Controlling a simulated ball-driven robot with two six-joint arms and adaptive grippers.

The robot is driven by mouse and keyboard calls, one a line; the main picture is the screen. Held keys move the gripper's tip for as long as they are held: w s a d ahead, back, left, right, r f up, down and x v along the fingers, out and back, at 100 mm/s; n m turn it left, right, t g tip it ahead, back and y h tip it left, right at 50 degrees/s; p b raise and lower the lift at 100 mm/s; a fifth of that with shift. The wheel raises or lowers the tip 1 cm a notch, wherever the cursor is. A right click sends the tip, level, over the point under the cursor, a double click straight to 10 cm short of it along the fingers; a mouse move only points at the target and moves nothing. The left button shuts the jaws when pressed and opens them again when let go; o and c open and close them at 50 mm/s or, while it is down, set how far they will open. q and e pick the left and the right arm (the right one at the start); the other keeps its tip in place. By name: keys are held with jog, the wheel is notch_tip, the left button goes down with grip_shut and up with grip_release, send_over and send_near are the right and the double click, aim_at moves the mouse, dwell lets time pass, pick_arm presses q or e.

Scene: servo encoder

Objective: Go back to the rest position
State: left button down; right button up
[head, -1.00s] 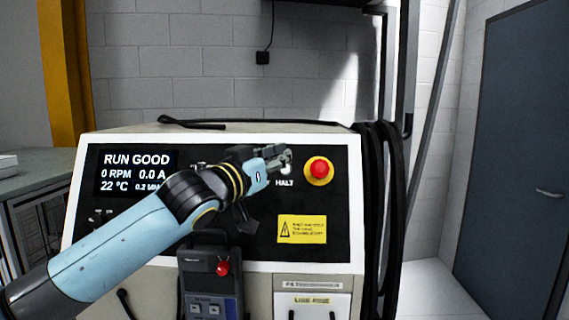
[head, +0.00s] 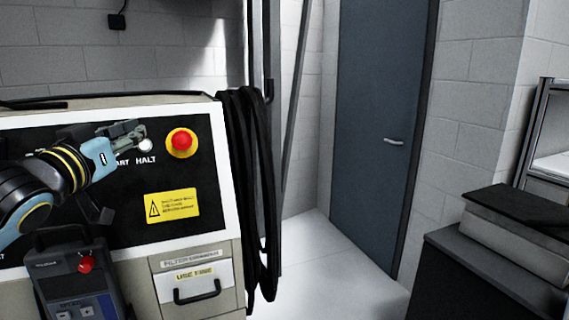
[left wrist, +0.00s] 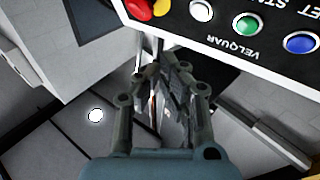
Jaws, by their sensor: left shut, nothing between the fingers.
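My left gripper (head: 137,130) is in front of the black control panel (head: 125,205) of the machine in the head view. Its fingers are close beside the white button above the word HALT (head: 146,147), and no object shows between them. In the left wrist view the gripper (left wrist: 172,75) has its fingers together, below the panel's row of buttons. There the white button (left wrist: 201,10), a green button (left wrist: 246,25) and a blue button (left wrist: 301,42) show. The red stop knob on its yellow ring (head: 182,142) is to the right of the gripper. My right gripper is not in view.
Thick black cables (head: 256,190) hang at the machine's right side. A grey handheld unit with a red knob (head: 86,264) hangs low on the front. A blue-grey door (head: 375,120) stands at the back, with free floor (head: 310,265) before it. A dark cabinet (head: 450,275) is at right.

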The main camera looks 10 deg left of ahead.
pick_arm(q)
jog(key=s+d+f+g+y, duration=0.1)
jog(key=s+f+g, duration=0.3)
jog(key=s+f, duration=0.3)
jog(key=s+d+f+g+y, duration=0.15)
jog(key=s+f+g, duration=0.3)
jog(key=f, duration=0.55)
jog(key=s+d+f+g, duration=0.2)
jog(key=s+f, duration=0.1)
jog(key=s, duration=0.4)
jog(key=s+d+f+m+g+h, duration=0.1)
jog(key=s+d+f+g, duration=0.15)
jog(key=s, duration=0.45)
jog(key=s+d+f+g, duration=0.1)
jog(key=s+f+g, duration=0.2)
jog(key=s, duration=0.4)
notch_tip(320, 180, down, 41)
jog(key=s+a+g+b, duration=0.1)
jog(key=s+a+b, duration=0.15)
jog(key=b, duration=1.05)
jog(key=s+f+b, duration=0.4)
jog(key=s+f, duration=0.5)
jog(key=f, duration=0.3)
jog(key=s+a+f+g+b, duration=0.1)
jog(key=s+f+b, duration=0.4)
jog(key=s+f, duration=0.3)
notch_tip(320, 180, down, 4)
jog(key=shift+s+a+r, duration=0.15)
jog(key=shift+s, duration=0.25)
jog(key=shift+b, duration=0.3)
